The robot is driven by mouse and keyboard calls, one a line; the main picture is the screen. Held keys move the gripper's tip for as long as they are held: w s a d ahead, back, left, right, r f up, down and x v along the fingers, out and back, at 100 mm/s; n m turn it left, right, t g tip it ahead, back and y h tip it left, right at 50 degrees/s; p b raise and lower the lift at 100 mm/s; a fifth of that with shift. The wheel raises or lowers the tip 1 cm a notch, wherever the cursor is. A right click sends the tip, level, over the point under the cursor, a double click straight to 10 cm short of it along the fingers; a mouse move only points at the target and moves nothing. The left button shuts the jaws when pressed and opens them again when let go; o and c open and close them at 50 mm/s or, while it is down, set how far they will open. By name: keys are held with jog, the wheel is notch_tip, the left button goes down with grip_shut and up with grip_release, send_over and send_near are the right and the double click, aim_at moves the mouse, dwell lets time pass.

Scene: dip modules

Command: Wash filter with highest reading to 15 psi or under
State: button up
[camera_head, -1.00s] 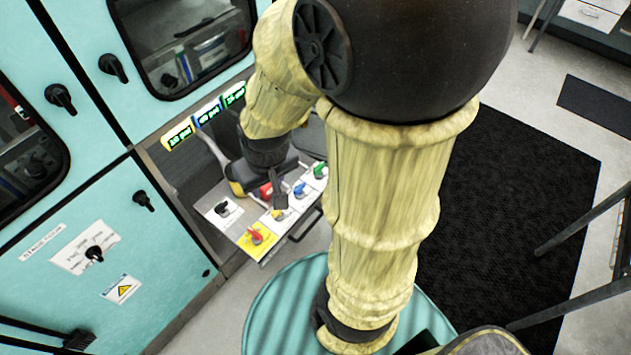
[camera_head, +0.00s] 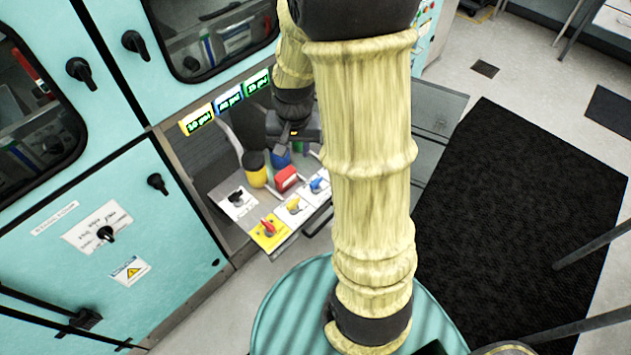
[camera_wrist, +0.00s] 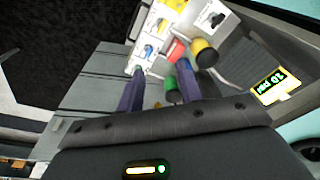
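Three readouts with yellow (camera_head: 198,120), blue (camera_head: 229,97) and green (camera_head: 257,82) borders hang on the cabinet. Yellow seems to read 10 psi; the others are too blurred to be sure. Below are a yellow filter (camera_head: 256,171), a blue one (camera_head: 281,159) and a green one (camera_wrist: 173,97), partly hidden. The valve panel carries black (camera_head: 236,197), red (camera_head: 268,227), yellow (camera_head: 294,204) and blue (camera_head: 317,186) handles. My gripper (camera_wrist: 160,88) is open and empty above the filters and panel, its fingers apart in the wrist view. My arm hides the panel's right end in the head view.
A red block (camera_head: 286,179) sits between the filters and the handles. Pale hoses (camera_head: 230,137) run beside the filters. Teal cabinet doors (camera_head: 105,180) with black knobs stand at the left. A black mat (camera_head: 500,220) lies on open floor at the right.

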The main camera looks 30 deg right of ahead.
jog(key=w+d+f+m+b, duration=0.2)
jog(key=w+d+f+m, duration=0.2)
jog(key=w+f, duration=0.15)
jog(key=m+g+b, duration=0.2)
jog(key=m, duration=0.2)
send_over(317, 180)
notch_tip(317, 180, down, 8)
jog(key=shift+a+f, duration=0.1)
jog(key=shift+w+f+p, duration=0.1)
jog(key=shift+f+p, duration=0.05)
jog(key=shift+p, duration=0.15)
notch_tip(317, 180, down, 16)
jog(key=shift+r+p, duration=0.1)
jog(key=shift+p, duration=1.1)
jog(key=shift+f, duration=0.65)
